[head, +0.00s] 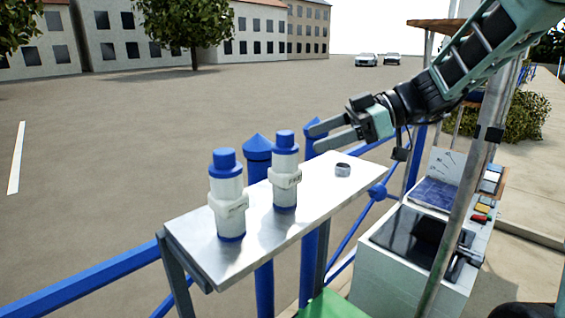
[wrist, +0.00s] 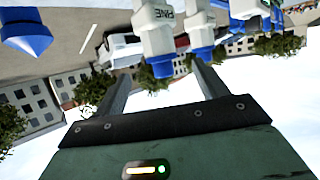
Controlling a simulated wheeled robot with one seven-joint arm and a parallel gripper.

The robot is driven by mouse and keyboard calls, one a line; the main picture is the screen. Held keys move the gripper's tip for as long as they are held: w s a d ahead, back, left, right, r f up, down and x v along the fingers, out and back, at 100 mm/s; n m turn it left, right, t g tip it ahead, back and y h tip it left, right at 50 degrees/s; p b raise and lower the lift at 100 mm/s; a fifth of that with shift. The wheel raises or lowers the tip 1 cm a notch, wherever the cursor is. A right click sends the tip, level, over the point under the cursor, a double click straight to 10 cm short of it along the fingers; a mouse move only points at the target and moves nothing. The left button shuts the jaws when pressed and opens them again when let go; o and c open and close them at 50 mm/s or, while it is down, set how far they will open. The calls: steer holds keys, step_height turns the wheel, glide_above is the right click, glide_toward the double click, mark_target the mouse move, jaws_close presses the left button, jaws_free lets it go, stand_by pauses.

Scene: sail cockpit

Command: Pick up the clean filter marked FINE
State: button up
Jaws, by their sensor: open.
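Two white filters with blue caps and white label collars stand upright on a narrow grey shelf (head: 318,190) in the head view. The left filter (head: 229,196) is closer to the head camera; the right filter (head: 285,168) is closer to my gripper (head: 315,138). The FINE one appears to be the right filter. My gripper is open and empty, its fingers pointing left near that filter's cap, seemingly apart from it.
A small grey ring (head: 342,169) lies on the shelf right of the filters. Blue posts (head: 257,147) and rails stand behind and beneath it. A white console (head: 400,262) with a dark panel and a slanted metal pole (head: 462,215) are at the right.

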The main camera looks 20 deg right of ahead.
mark_target(297, 145)
steer(key=p+x, duration=0.1)
steer(key=x, duration=0.3)
steer(key=shift+w+a+f, duration=0.1)
steer(key=shift+a+f, duration=0.05)
steer(key=shift+a, duration=0.2)
steer(key=p+x, duration=0.4)
steer(key=shift+a, duration=0.15)
steer(key=shift+w+a+f, duration=0.15)
steer(key=shift+a+f, duration=0.2)
steer(key=c, duration=1.1)
